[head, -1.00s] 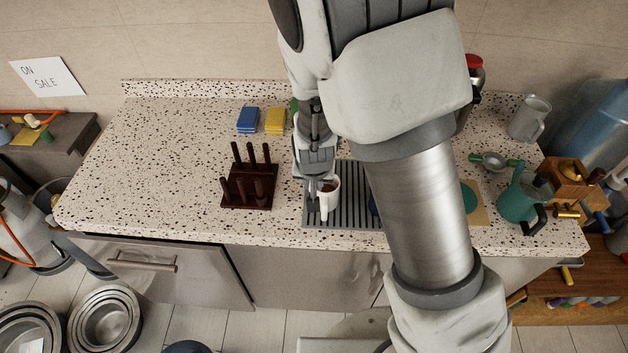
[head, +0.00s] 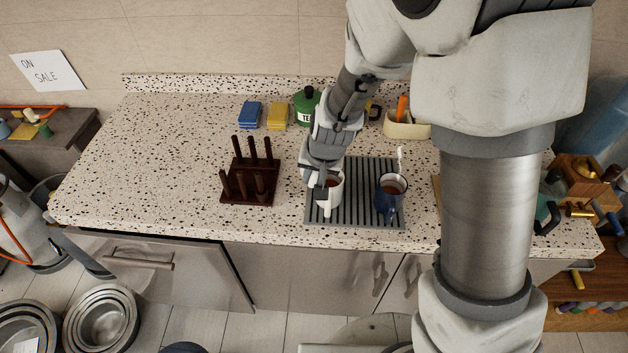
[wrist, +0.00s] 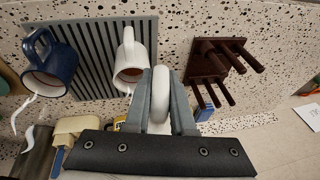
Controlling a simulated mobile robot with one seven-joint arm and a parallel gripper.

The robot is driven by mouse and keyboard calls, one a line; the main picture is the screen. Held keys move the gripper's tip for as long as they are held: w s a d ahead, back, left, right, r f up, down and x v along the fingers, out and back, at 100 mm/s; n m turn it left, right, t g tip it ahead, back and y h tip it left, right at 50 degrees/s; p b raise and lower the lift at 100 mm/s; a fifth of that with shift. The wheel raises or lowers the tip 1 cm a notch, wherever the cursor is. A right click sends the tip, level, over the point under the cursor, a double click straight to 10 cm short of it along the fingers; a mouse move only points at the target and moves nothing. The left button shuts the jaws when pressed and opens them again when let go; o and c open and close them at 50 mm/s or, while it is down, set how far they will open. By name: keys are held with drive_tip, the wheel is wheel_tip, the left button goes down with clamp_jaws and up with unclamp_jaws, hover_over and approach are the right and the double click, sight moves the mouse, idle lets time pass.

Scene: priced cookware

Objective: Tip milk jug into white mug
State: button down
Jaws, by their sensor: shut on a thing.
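The white mug (head: 333,192) stands upright on the left part of the grey ribbed mat, with a brown drink inside. It also shows in the wrist view (wrist: 130,58), beyond my fingertips. My gripper (head: 321,186) is low beside the mug's left rim. In the wrist view my gripper (wrist: 160,80) is shut on a smooth, rounded white thing, which I take for the milk jug (wrist: 158,112). The fingers and palm hide most of it. I cannot tell how far it is tilted, and no stream of milk shows.
A blue mug (head: 390,198) with a dark drink stands on the mat's right side, pale wisps beside it. A dark peg rack (head: 240,190) stands left of the mat (head: 362,172). A green tin (head: 306,104), sponges (head: 277,115) and a cream holder (head: 405,126) stand behind. The left counter is clear.

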drive_tip(key=shift+s+a+f+g+y+b, duration=0.15)
drive_tip(key=shift+y+b, duration=0.35)
drive_tip(key=shift+b, duration=1.25)
drive_tip(key=shift+a+f+g+y+b, duration=0.2)
drive_tip(key=shift+y+b, duration=0.3)
drive_tip(key=shift+b, duration=1.2)
drive_tip(key=shift+r+m+g+y+b, duration=0.15)
drive_tip(key=shift+m+g+y+b, duration=0.2)
drive_tip(key=shift+y+b, duration=0.4)
drive_tip(key=shift+a+r+b, duration=0.1)
drive_tip(key=shift+b, duration=0.4)
drive_tip(key=shift+s+r+g+y+b, duration=0.15)
drive_tip(key=shift+g+y+b, duration=0.2)
drive_tip(key=shift+b, duration=0.3)
drive_tip(key=shift+a+r, duration=0.1)
drive_tip(key=shift+r, duration=0.1)
drive_tip(key=shift+f+y+b, duration=0.1)
drive_tip(key=shift+y+b, duration=0.3)
drive_tip(key=shift+b, duration=0.25)
drive_tip(key=shift+y+b, duration=0.3)
drive_tip(key=shift+r+m, duration=0.2)
drive_tip(key=shift+m, duration=0.05)
